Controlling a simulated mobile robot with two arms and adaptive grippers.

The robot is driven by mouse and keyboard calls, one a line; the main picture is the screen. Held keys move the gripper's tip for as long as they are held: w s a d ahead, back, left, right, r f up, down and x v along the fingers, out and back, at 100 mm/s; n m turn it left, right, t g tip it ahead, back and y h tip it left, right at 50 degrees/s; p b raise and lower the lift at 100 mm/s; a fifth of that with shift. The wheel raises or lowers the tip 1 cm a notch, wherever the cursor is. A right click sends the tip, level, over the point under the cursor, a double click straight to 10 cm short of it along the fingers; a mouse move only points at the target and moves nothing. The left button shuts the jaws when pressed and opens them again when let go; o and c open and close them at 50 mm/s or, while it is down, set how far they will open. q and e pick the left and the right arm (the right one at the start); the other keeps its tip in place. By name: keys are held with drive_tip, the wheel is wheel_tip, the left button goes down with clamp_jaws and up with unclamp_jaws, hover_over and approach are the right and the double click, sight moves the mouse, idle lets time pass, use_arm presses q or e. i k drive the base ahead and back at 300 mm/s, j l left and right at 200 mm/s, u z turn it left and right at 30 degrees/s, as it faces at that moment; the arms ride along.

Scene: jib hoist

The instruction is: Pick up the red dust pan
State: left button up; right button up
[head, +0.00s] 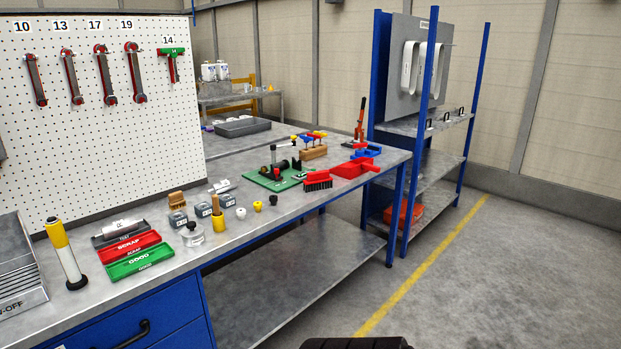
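The red dust pan (352,168) lies on the grey workbench (262,229) near its far right end. A red brush with dark bristles (318,180) lies just in front of it, to the left. A blue item (367,153) lies just behind the dust pan. Neither of my grippers can be made out in the head view. Nothing holds the dust pan.
A green board with a black device (278,176) stands left of the brush. Red (130,246) and green (138,263) trays lie nearer. A blue-framed shelf rack (431,130) stands beyond the bench. The floor (500,270) at right is clear.

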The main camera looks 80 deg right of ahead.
sight(351, 169)
drive_tip(key=z, duration=2.7)
drive_tip(key=i+l, duration=0.1)
drive_tip(key=i, duration=0.2)
drive_tip(key=i+l+u, duration=0.1)
drive_tip(key=i, duration=0.15)
